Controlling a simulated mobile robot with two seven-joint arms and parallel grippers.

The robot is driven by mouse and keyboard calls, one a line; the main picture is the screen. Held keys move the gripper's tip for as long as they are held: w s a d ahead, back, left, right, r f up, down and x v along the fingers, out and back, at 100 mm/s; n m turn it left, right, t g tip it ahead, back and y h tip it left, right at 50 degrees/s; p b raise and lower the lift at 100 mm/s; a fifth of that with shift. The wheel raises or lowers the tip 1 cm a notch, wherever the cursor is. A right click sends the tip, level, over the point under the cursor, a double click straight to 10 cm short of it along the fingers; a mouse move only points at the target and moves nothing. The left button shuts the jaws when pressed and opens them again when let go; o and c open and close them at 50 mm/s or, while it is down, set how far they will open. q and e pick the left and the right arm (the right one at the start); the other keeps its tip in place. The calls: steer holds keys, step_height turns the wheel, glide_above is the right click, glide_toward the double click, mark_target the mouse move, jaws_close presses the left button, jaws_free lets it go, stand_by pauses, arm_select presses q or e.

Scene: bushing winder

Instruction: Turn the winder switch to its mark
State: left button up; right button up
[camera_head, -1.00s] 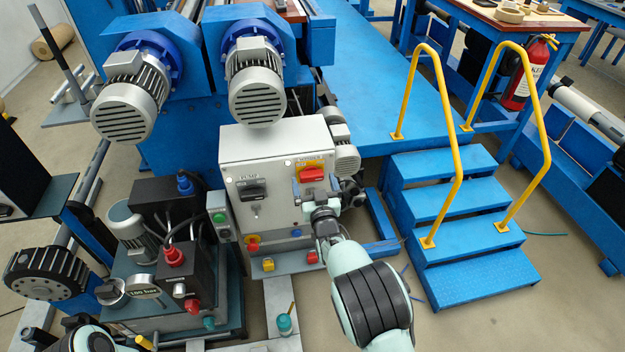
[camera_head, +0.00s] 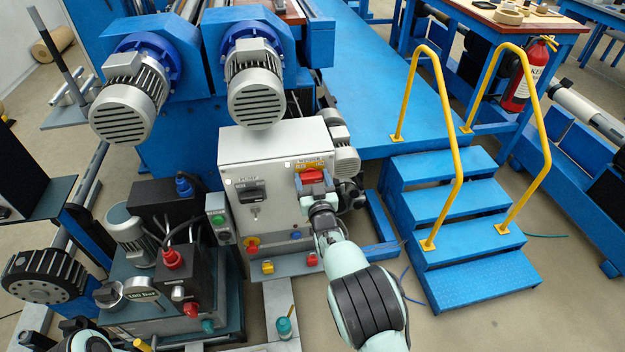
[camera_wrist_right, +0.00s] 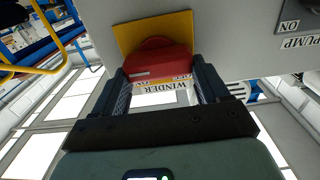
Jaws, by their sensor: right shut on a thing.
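The winder switch (camera_head: 312,175) is a red knob on a yellow plate, at the upper right of the grey control box's front. In the right wrist view the red knob (camera_wrist_right: 157,64) sits between the two dark fingers of my right gripper (camera_wrist_right: 160,78), which is shut on it. A white label reading WINDER shows upside down beside it, between the fingers. In the head view my right gripper (camera_head: 314,190) reaches the knob from below and hides part of it. The switch's mark cannot be made out. My left gripper is not clearly visible.
The grey control box (camera_head: 272,146) also carries a black PUMP switch (camera_head: 251,191) left of the winder switch. A green push-button box (camera_head: 219,219) stands at its left. Motors (camera_head: 256,95) overhang above. Blue steps (camera_head: 445,205) with yellow rails are at the right.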

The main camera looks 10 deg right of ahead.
steer(key=shift+r, duration=0.1)
steer(key=n, duration=0.4)
steer(key=shift+a+p, duration=0.2)
steer(key=shift+p, duration=0.15)
steer(key=n, duration=0.6)
steer(key=shift+a+p, duration=0.25)
steer(key=shift+p, duration=0.1)
steer(key=n, duration=0.3)
steer(key=shift+a+f+n, duration=0.1)
steer(key=shift+f+n, duration=0.15)
steer(key=shift+n, duration=0.05)
arm_select(q)
steer(key=shift+s+d+r+g, duration=0.15)
steer(key=shift+s+d+r, duration=0.15)
steer(key=shift+s, duration=0.2)
steer(key=shift+s+d+r+g, duration=0.25)
steer(key=shift+s+r, duration=0.1)
steer(key=shift+s, duration=0.15)
steer(key=shift+s+d+r+g, duration=0.1)
steer(key=shift+s+d+r, duration=0.2)
steer(key=shift+s, duration=0.2)
arm_select(e)
steer(key=shift+w+f+n, duration=0.1)
steer(key=shift+f+n, duration=0.05)
steer(key=shift+n, duration=2.05)
